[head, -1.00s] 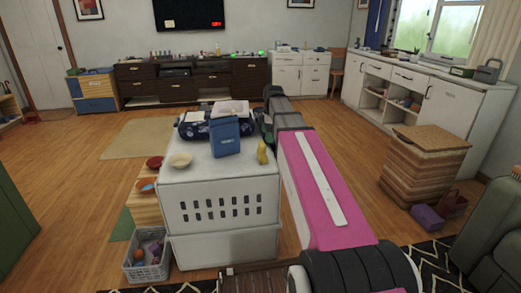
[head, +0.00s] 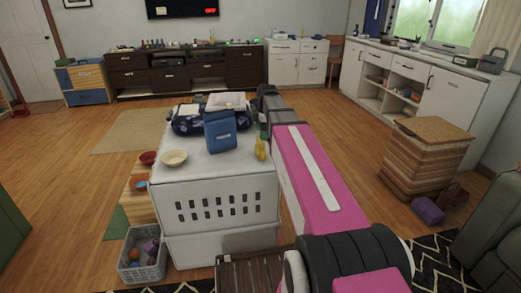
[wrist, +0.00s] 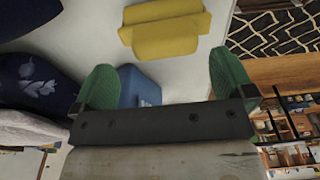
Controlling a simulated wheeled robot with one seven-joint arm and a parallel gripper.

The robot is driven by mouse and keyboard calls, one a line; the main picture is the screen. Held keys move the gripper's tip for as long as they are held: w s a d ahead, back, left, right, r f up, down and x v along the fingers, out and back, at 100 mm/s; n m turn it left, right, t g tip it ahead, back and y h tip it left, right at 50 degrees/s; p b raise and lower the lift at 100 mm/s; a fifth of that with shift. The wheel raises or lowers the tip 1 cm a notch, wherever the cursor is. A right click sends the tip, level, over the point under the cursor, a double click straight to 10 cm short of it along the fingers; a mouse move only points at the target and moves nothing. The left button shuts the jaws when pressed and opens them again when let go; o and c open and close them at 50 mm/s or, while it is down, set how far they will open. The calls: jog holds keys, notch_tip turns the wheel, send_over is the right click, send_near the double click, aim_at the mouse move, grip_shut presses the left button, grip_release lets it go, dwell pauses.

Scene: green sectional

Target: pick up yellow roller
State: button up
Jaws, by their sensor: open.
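The yellow roller (head: 261,149) stands at the right edge of the white crate's top in the head view, beside a blue box (head: 220,131). In the wrist view the yellow roller (wrist: 165,30) lies ahead of my gripper (wrist: 164,80), beyond the fingertips and not between them. The green fingers are wide apart and hold nothing. The blue box (wrist: 138,87) shows partly between the fingers, lower in the picture. In the head view my arm hides most of the gripper.
A grey basket (head: 142,262) stands on the floor at left. A wooden-topped woven hamper (head: 427,160) stands to the right. Floor between crate and hamper is clear.

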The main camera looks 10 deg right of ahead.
aim_at(261, 147)
jog(key=shift+s+a+f, duration=0.15)
jog(key=shift+a+f, duration=0.05)
jog(key=shift+f, duration=1.1)
jog(key=shift+s+a+f, duration=0.1)
jog(key=shift+a+f, duration=0.05)
jog(key=shift+f, duration=1.15)
jog(key=c, duration=0.9)
